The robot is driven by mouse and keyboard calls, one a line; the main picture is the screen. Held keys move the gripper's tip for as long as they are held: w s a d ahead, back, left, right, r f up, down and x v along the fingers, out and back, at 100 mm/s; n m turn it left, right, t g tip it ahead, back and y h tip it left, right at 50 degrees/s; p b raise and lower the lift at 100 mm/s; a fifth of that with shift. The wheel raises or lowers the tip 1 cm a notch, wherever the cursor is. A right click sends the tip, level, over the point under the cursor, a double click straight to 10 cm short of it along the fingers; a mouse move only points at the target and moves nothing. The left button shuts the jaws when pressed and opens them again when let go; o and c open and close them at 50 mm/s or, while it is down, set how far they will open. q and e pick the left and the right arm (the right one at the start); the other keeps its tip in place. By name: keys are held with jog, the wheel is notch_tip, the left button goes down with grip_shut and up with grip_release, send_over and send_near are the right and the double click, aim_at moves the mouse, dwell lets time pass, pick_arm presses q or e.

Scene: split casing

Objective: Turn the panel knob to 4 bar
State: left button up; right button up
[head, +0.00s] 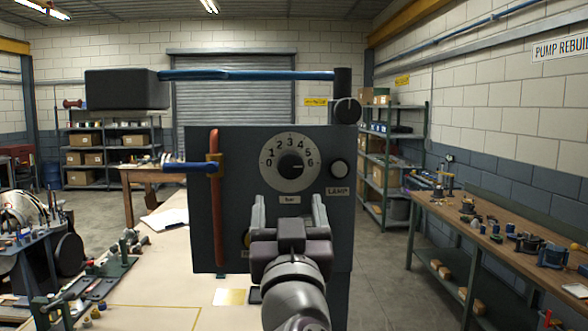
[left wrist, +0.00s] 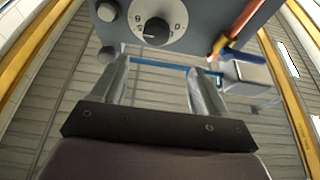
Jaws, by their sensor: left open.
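The panel knob (head: 290,166) is a dark round knob in the middle of a white dial (head: 290,184) numbered 0 to 6, on an upright grey panel (head: 338,225). Its small white mark appears to point right, towards the 6. In the left wrist view the knob (left wrist: 157,31) shows upside down at the top. My left gripper (head: 289,203) is open and empty, its fingers pointing up just below the dial in the head view. It is apart from the knob; in the left wrist view its fingers (left wrist: 160,72) are spread wide. My right gripper is not in view.
An orange vertical pipe (head: 217,235) with a blue lever (head: 188,167) stands left of the dial. A blue bar (head: 255,75) with a dark block (head: 127,89) runs above the panel. A workbench (head: 490,240) stands right.

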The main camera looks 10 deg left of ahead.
aim_at(291, 167)
pick_arm(q)
jog(key=p+x, duration=0.1)
jog(key=x, duration=0.3)
jog(key=p+x, duration=0.2)
jog(key=x, duration=0.1)
jog(key=d+p+x, duration=0.1)
jog(key=x, duration=0.3)
jog(key=shift+w+a+p, duration=0.1)
jog(key=shift+w+p, duration=0.3)
jog(key=shift+w, duration=0.05)
jog(key=shift+a, duration=0.25)
jog(key=shift+w+d, duration=0.2)
jog(key=shift+w, duration=0.05)
jog(key=shift+c, duration=1)
jog(key=c, duration=0.8)
